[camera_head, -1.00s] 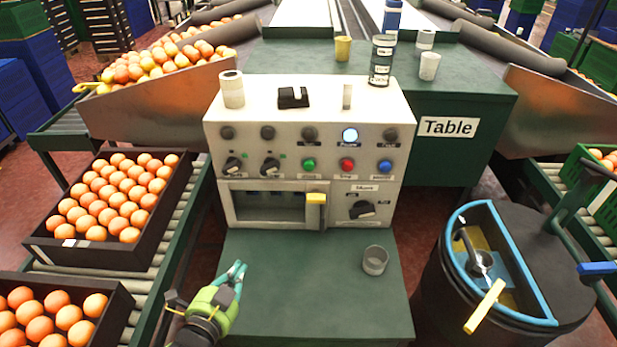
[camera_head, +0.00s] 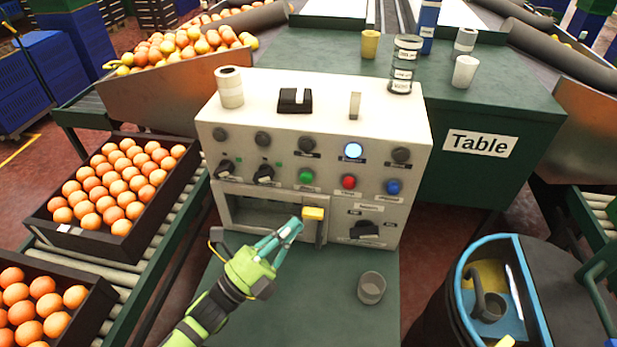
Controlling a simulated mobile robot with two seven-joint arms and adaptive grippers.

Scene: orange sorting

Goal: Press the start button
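The white control panel (camera_head: 232,159) stands on the green table. A green button (camera_head: 306,176) is in its lower button row, left of a red button (camera_head: 349,182) and a blue button (camera_head: 393,187). The small labels under them are too blurred to read. My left gripper (camera_head: 297,226) is in front of the panel, below the green button and close to the yellow handle (camera_head: 313,213). Its teal fingers point up and right toward the panel, close together. Nothing is seen between them, and whether they are fully shut is unclear. My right gripper is not in view.
Crates of oranges (camera_head: 68,228) lie on the left conveyor. A dark bin with a blue rim (camera_head: 462,262) is at lower right. A lit round light (camera_head: 353,150) is above the red button.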

